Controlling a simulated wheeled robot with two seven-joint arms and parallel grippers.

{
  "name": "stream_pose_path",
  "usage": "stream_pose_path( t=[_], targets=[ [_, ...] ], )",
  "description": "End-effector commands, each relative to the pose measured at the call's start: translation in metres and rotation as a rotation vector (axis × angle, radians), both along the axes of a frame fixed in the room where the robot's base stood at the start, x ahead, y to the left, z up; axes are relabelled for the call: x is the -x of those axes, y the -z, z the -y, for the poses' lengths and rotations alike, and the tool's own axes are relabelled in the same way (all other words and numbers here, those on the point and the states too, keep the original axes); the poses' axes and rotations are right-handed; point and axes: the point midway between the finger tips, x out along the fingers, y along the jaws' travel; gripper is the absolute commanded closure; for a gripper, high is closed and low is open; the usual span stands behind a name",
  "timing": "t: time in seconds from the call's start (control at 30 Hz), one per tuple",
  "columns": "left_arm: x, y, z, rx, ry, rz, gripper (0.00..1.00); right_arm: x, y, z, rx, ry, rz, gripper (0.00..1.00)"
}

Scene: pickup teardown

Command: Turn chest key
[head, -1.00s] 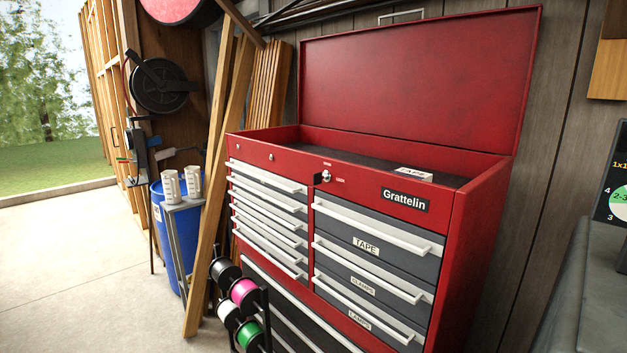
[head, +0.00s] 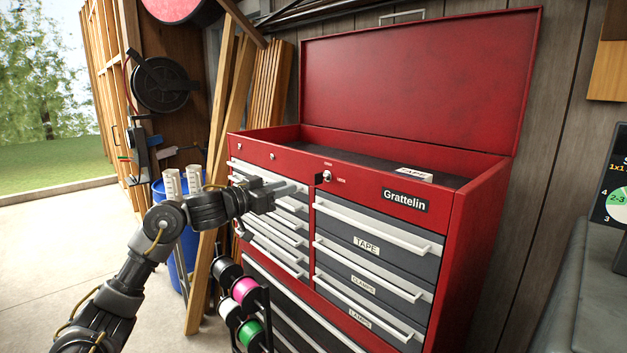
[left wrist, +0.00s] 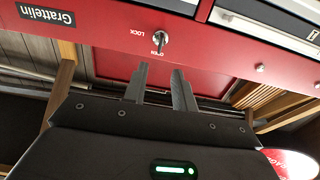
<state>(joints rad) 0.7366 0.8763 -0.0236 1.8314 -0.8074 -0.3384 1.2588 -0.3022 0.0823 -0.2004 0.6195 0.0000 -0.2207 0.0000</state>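The red tool chest (head: 470,240) stands against the wall with its lid up. The small silver chest key (head: 326,175) sits in the lock on the red front panel, between the two drawer columns. It also shows in the left wrist view (left wrist: 160,40), where the panel appears upside down, with LOCK and OPEN labels beside it. My left gripper (head: 298,187) is in front of the chest, just left of the key in the head view. Its two fingers (left wrist: 160,80) are apart and empty, pointing towards the key without touching it. My right gripper is not in view.
White drawer handles (head: 375,227) stick out from the chest front. A rack of coloured spools (head: 244,289) stands at its lower left, and leaning planks (head: 235,110) and a blue bin (head: 187,245) are further left. A grey surface (head: 570,300) lies on the right.

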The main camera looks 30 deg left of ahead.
Motion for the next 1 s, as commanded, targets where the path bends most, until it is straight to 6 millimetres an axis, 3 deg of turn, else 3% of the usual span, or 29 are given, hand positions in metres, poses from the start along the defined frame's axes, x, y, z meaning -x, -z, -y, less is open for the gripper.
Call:
stream_pose_path(
  t=[0.17, 0.7, 1.0],
  targets=[
    [-0.009, -0.002, 0.003, 0.005, 0.000, -0.001, 0.73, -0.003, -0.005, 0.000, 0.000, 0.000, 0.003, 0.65],
    [-0.092, -0.002, 0.032, 0.005, 0.000, -0.002, 0.73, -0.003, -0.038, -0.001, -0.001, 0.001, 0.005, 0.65],
    [-0.103, 0.001, 0.036, 0.001, -0.001, 0.000, 0.73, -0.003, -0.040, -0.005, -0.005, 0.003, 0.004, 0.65]
  ],
)
